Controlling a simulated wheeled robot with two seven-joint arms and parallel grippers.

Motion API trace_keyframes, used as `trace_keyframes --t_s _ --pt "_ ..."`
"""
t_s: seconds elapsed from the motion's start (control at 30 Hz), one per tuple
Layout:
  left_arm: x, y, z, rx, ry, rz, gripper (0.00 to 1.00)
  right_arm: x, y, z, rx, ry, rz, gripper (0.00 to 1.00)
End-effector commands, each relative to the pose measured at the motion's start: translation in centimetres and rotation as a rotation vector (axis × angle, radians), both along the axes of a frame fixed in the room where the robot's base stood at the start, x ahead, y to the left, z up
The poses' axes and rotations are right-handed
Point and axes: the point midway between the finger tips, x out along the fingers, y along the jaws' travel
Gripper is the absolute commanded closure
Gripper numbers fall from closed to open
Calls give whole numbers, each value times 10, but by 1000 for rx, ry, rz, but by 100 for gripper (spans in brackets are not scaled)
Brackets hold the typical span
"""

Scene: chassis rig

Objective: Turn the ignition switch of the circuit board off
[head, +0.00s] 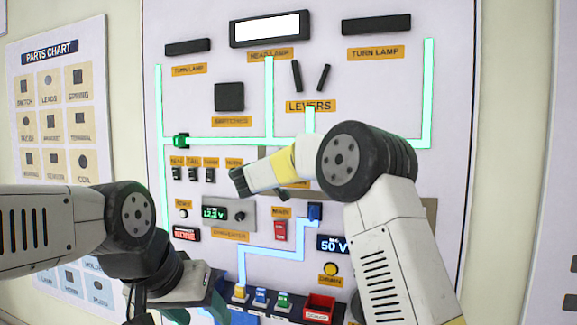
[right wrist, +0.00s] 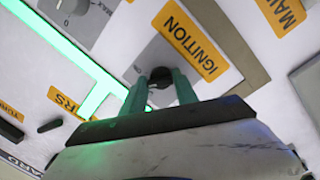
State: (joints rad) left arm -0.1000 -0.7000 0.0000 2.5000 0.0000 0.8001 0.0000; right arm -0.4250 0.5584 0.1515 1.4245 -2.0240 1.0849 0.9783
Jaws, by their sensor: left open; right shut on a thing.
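The circuit board (head: 205,100) is a pale upright panel with lit green and blue traces. In the right wrist view the ignition switch (right wrist: 160,76) is a small dark knob on a grey plate, beside the orange IGNITION label (right wrist: 195,40). My right gripper (right wrist: 161,86) is shut on this knob, with one greenish finger on each side of it. In the head view my right arm covers the switch, and the fingers are hidden. My left gripper (head: 222,290) is open and empty, low at the left in front of the board.
A red main switch (head: 280,230), a 50 V display (head: 333,243) and a 12.2 V display (head: 214,214) are on the board. Several coloured parts and a red bin (head: 319,308) sit below it. A parts chart (head: 60,130) hangs at left.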

Motion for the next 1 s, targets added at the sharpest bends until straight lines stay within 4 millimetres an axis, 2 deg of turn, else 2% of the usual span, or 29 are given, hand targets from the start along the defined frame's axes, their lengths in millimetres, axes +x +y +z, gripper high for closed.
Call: trace_keyframes --t_s 0.5,1.0 --pt "0 0 0 0 0 0 43 -1 2 -6 -415 143 7 100" --pt "0 0 0 0 0 0 43 0 2 -8 -574 199 7 100"
